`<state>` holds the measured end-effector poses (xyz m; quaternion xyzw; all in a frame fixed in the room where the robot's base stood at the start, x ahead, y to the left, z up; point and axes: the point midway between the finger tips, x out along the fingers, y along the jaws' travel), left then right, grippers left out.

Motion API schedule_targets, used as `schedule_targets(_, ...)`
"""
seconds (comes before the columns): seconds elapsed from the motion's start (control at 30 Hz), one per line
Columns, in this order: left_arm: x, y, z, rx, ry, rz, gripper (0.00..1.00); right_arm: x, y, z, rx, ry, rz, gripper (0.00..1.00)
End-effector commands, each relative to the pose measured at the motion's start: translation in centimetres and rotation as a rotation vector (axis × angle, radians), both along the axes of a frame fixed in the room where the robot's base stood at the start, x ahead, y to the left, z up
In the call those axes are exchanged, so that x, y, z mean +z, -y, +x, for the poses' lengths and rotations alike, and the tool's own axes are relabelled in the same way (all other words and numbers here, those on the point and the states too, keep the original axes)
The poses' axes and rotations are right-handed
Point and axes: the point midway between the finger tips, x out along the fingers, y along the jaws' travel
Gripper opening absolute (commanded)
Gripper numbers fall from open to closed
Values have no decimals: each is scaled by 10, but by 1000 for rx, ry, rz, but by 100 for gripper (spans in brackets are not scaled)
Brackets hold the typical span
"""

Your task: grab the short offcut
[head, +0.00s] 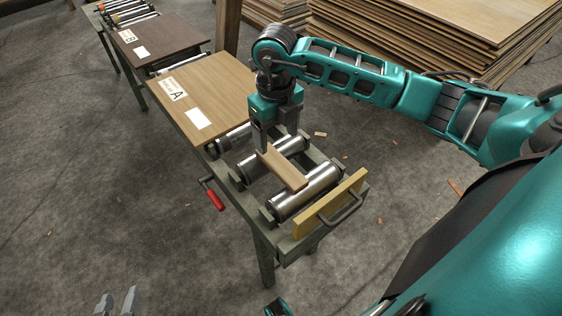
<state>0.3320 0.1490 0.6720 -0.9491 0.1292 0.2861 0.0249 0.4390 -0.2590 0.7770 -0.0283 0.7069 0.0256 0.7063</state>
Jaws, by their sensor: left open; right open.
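The short offcut (283,168) is a narrow light-brown wooden piece lying across the rollers at the near end of the roller table. My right gripper (277,142) points down just above the offcut's far end, with its jaws open. One finger comes down at the left side of that end; I cannot tell whether it touches the wood. My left gripper (117,303) shows only as two grey fingertips at the bottom left edge, apart and empty, far from the offcut.
Bare steel rollers (322,180) lie under and beside the offcut. A yellow end stop (335,205) closes the near end, and a red-handled lever (216,200) sticks out left. Panel A (210,85) and dark panel B (155,38) lie farther along. Veneer stacks (440,35) stand behind.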

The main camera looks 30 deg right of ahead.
Motion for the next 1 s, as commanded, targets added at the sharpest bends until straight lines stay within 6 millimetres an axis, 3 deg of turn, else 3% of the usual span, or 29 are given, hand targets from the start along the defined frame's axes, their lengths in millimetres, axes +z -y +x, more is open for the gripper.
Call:
schedule_targets(0.1,-6,0,0,2,-3,-2,43,-22,0,0,0,-2,2,74)
schedule_targets(0.37,-10,1,-1,7,-5,-8,43,-38,0,-1,2,0,3,74)
schedule_targets(0.7,-22,1,-3,7,-9,-7,43,-83,3,-6,2,0,4,74)
schedule_targets(0.93,-22,0,-3,7,-10,-5,43,-84,3,-6,3,1,3,74)
schedule_targets(1.0,-22,0,-3,6,-10,-3,43,-84,3,-6,3,1,3,69)
